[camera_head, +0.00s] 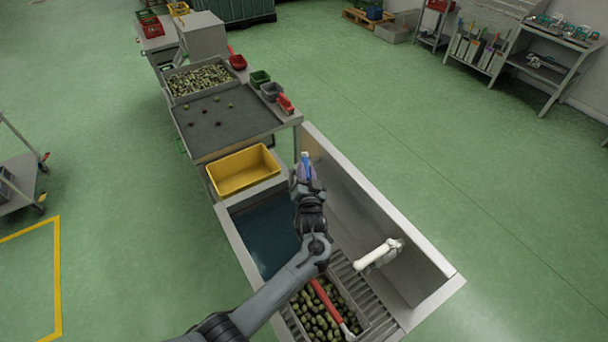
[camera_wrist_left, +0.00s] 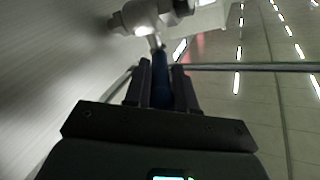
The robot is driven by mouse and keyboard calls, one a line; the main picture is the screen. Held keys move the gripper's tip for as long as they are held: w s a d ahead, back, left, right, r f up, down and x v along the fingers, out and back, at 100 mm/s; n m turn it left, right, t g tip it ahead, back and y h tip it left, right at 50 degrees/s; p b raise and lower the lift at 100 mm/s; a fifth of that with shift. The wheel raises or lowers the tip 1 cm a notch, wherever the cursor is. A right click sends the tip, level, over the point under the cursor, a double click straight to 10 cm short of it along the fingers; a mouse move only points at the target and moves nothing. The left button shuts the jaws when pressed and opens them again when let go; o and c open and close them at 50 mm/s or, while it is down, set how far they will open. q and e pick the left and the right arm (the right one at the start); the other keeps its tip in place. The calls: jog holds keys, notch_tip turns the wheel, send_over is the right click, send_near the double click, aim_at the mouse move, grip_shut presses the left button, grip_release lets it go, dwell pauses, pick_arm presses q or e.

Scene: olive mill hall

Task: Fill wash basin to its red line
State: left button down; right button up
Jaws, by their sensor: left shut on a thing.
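The wash basin (camera_head: 228,226) is a long metal trough with dark blue-green water (camera_head: 268,240) in its left part. I cannot make out a red line on it. My left gripper (camera_head: 306,180) is over the basin by its far wall, shut on a blue handle (camera_head: 305,157). In the left wrist view the blue handle (camera_wrist_left: 160,72) is between the fingers and leads to a pale metal valve body (camera_wrist_left: 150,14). A white spout-like fitting (camera_head: 376,255) is on the basin's right side. No water stream shows. My right gripper is not in view.
A crate of olives (camera_head: 316,318) and a red-handled tool (camera_head: 330,304) are at the basin's near end, beside a slatted rack (camera_head: 372,312). A yellow tub (camera_head: 243,170) stands beyond the basin, before a sorting table (camera_head: 222,122) with an olive tray (camera_head: 200,80).

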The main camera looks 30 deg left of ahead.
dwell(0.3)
pick_arm(q)
jog(key=c, duration=1)
grip_release()
jog(key=shift+w+d, duration=0.1)
jog(key=shift+w, duration=0.05)
jog(key=shift+c, duration=0.2)
jog(key=v, duration=1)
jog(key=shift+s+d, duration=0.25)
jog(key=shift+s, duration=0.1)
